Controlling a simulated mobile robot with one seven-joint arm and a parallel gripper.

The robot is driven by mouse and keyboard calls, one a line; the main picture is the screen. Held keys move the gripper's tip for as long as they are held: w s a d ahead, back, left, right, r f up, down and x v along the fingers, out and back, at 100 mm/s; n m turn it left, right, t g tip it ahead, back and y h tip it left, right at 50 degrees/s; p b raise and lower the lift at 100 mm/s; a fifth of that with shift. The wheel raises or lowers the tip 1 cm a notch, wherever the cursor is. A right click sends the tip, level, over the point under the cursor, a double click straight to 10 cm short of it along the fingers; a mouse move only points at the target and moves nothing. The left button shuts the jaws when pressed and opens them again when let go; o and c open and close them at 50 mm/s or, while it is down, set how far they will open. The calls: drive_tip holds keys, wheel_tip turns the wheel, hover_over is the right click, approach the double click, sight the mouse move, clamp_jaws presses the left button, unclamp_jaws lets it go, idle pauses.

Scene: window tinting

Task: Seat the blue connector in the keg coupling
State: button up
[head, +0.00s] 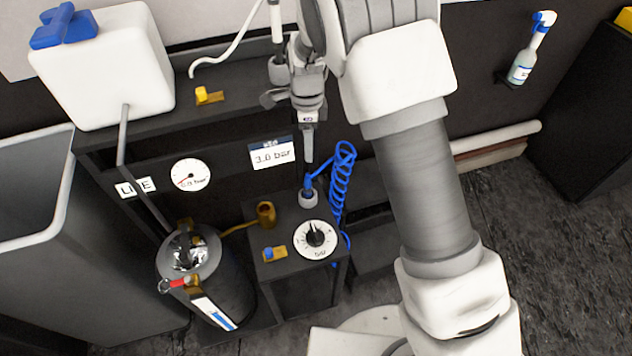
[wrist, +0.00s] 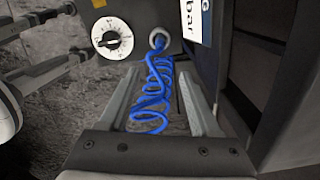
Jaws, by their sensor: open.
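The blue connector (head: 308,183) stands upright in a light grey round holder (head: 308,199) on the dark box. In the wrist view the connector (wrist: 159,42) shows beyond my fingertips, with its blue coiled hose (wrist: 155,90) running between the fingers in the picture. My gripper (head: 309,155) is open and empty, pointing down just above the connector. A brass cup-shaped fitting (head: 265,213), which looks like the keg coupling, stands on the box to the left. A brass-coloured tube runs from it toward the grey keg (head: 222,268). Nothing blue shows in the fitting.
A dial (head: 316,239) and a small blue valve on a brass plate (head: 270,253) share the box top. The coiled hose (head: 343,178) hangs right of the connector. A gauge (head: 190,175) and a "3.0 bar" sign (head: 272,153) are behind. A grey bin (head: 35,230) stands left.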

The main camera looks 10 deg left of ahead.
sight(308, 185)
wheel_tip(308, 185, down, 12)
drive_tip(key=shift+f+b, duration=0.1)
drive_tip(key=shift+b, duration=0.7)
drive_tip(key=f, duration=0.5)
drive_tip(key=shift+a+b, duration=0.25)
drive_tip(key=shift+b, duration=0.1)
clamp_jaws()
